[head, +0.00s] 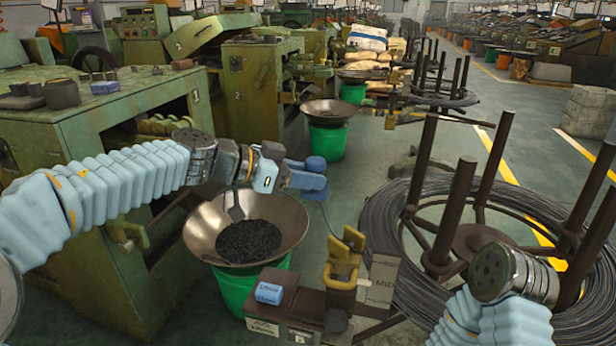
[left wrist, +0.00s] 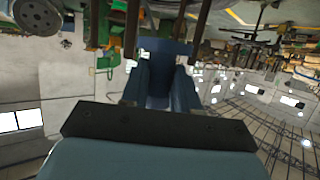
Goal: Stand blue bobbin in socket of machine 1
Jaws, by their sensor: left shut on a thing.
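My left gripper (head: 293,178) reaches in from the left, above and to the right of the bowl of dark pieces. It is shut on the blue bobbin (head: 316,166), which hangs in the air at its tip and looks roughly upright. In the left wrist view the bobbin (left wrist: 160,75) shows as a blue shape between the two fingers.
A metal bowl (head: 200,232) stands on a green bucket (head: 237,290). In front are a brown stand (head: 300,310) with a small blue box (head: 269,293) and a yellow clamp (head: 343,262). A wire coil (head: 385,225) with upright posts (head: 455,210) fills the right.

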